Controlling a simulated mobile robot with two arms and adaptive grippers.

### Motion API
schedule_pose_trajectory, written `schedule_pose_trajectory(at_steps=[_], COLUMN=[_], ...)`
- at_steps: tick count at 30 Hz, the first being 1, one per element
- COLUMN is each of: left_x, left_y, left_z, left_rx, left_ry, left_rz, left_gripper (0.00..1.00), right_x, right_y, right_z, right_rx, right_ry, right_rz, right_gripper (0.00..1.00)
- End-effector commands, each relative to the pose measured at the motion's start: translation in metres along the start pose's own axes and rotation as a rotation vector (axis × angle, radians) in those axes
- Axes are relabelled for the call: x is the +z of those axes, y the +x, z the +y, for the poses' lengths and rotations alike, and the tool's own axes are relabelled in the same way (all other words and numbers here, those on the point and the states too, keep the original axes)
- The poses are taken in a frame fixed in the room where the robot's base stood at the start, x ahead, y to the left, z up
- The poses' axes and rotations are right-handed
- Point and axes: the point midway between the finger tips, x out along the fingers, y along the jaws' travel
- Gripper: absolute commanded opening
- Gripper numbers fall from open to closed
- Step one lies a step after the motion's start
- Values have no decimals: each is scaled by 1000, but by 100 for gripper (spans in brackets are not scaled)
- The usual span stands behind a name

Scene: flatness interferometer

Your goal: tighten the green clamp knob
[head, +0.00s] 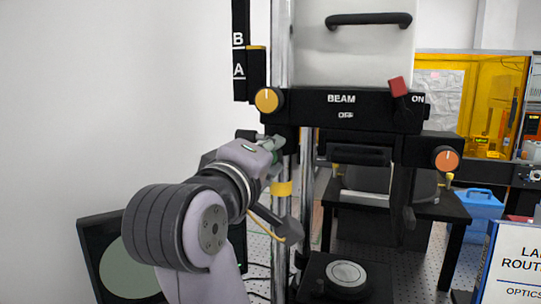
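My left gripper (270,150) reaches up from below to the chrome column (283,50) of the instrument, just under the black beam housing (375,109). A small patch of green (277,142) shows at the gripper's tip, beside the column; it looks like the green clamp knob, mostly hidden by the gripper. The fingers are too small and covered to tell whether they are shut on it. My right gripper is not in view.
An orange-yellow knob (267,101) sits just above my gripper, and an orange knob (446,159) is at the right. A red switch (398,87) tops the housing. A round stage (346,275) lies below.

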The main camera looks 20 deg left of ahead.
Motion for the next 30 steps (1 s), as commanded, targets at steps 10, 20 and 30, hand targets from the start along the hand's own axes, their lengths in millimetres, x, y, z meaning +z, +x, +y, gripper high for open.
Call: schedule_pose_trajectory(at_steps=[10,20,30], left_x=[0,0,0], left_y=[0,0,0], left_z=[0,0,-1], left_rx=[0,0,-1], left_ry=[1,1,67], left_rz=[1,0,3], left_gripper=[46,46,46], right_x=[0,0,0], right_y=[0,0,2], right_z=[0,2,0], right_rx=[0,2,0], right_ry=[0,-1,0], right_rz=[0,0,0], right_gripper=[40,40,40])
